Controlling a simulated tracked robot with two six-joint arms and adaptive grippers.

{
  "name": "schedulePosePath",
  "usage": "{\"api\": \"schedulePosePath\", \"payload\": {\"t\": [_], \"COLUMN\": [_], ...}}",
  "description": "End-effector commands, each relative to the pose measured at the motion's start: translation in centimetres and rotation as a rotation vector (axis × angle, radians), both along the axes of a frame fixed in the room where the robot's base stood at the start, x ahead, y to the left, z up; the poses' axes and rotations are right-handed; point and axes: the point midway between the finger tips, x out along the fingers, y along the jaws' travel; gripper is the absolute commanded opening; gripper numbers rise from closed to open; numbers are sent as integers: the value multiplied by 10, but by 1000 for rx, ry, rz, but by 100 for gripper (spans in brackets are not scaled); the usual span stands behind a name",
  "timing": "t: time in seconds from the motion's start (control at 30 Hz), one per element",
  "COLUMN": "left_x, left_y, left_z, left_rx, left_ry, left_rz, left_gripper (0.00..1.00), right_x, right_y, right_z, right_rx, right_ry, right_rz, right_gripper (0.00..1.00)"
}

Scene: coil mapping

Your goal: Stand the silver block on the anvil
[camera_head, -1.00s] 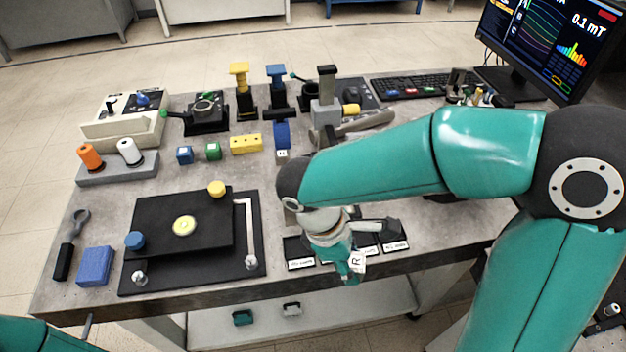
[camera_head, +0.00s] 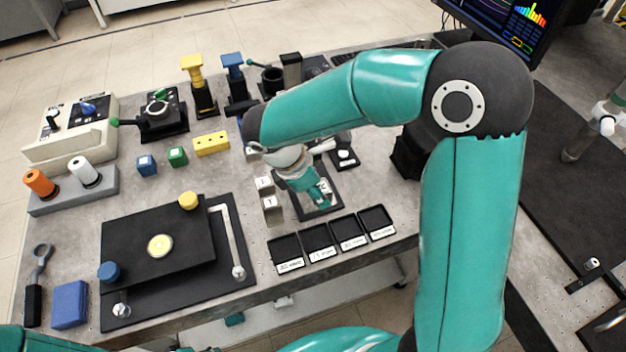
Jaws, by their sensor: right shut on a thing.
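My right gripper (camera_head: 321,197) points down over a black square plate (camera_head: 303,211) in the middle of the table. It is shut on a small pale grey piece, which looks like the silver block (camera_head: 326,186); fingers and wrist hide most of it. I cannot tell whether the piece touches the plate. Grey blocks with white labels (camera_head: 271,207) stand just left of the gripper. I cannot clearly make out which thing is the anvil; my arm covers part of the middle. My left gripper is out of view.
Several labelled black trays (camera_head: 317,238) line the front edge and look empty. A black plate assembly (camera_head: 228,270) with yellow and blue knobs lies left. Blue, green and yellow blocks (camera_head: 211,144) sit behind it. A monitor (camera_head: 500,25) stands at the back right.

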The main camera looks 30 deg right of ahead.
Motion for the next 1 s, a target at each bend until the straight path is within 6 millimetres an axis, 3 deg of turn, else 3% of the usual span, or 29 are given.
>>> {"api": "schedulePosePath", "payload": {"t": [0.1, 0.27, 0.6, 0.97, 1.0], "left_x": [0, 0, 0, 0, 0], "left_y": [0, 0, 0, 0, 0], "left_z": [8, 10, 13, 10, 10], "left_rx": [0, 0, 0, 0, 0], "left_ry": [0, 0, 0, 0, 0], "left_rz": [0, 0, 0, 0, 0], "left_gripper": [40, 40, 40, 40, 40], "right_x": [23, 37, 37, 38, 38], "right_y": [-5, -8, -9, -8, -8], "right_z": [2, 0, -33, -38, -39], "right_rx": [0, 0, 0, 1, 1], "right_ry": [1, 0, 3, -1, 0], "right_rz": [-1, 0, 2, 1, 1], "right_gripper": [0, 0, 0, 0, 42]}}
